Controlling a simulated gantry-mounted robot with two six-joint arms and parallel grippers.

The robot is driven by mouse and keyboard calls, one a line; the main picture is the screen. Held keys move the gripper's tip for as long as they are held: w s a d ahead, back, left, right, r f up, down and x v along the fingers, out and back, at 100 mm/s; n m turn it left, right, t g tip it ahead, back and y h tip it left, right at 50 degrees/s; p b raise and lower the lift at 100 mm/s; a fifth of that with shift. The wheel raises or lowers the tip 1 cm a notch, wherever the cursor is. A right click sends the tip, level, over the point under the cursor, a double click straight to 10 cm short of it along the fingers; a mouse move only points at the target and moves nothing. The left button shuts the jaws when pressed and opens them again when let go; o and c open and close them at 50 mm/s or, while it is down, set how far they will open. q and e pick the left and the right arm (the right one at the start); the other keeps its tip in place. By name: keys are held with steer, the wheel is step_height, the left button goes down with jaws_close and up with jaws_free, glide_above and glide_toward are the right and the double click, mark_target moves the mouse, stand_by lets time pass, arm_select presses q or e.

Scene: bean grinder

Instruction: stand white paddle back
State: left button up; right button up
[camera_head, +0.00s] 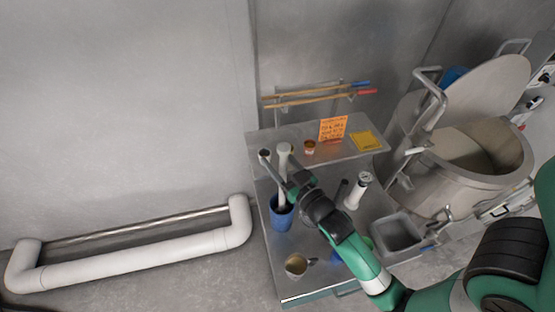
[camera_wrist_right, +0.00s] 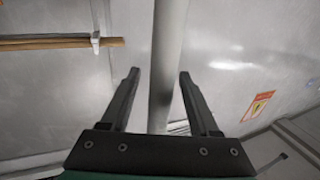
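The white paddle (camera_head: 285,152) stands nearly upright, with its lower end toward the blue cup (camera_head: 281,216) on the steel table; my gripper partly hides where it goes in. My right gripper (camera_head: 291,183) is beside the paddle's shaft at mid-height, coming from the right. In the right wrist view, a pale shaft (camera_wrist_right: 168,50) runs between the two open fingers of my right gripper (camera_wrist_right: 159,76), with gaps on both sides. I cannot tell how deep between the fingers it sits. My left gripper is not in view.
A second grey-headed utensil (camera_head: 265,156) leans in the same cup. A metal jug (camera_head: 297,265), a white cylinder (camera_head: 357,191) and a grey bin (camera_head: 398,236) are on the table. A shelf (camera_head: 280,150) behind carries an orange sign (camera_head: 332,129). A large steel pot (camera_head: 470,160) stands right.

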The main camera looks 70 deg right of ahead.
steer(key=shift+f, duration=0.1)
steer(key=b+v, duration=0.3)
steer(key=v, duration=0.8)
steer(key=shift+s+a, duration=0.2)
steer(key=shift+s, duration=0.05)
stand_by(0.4)
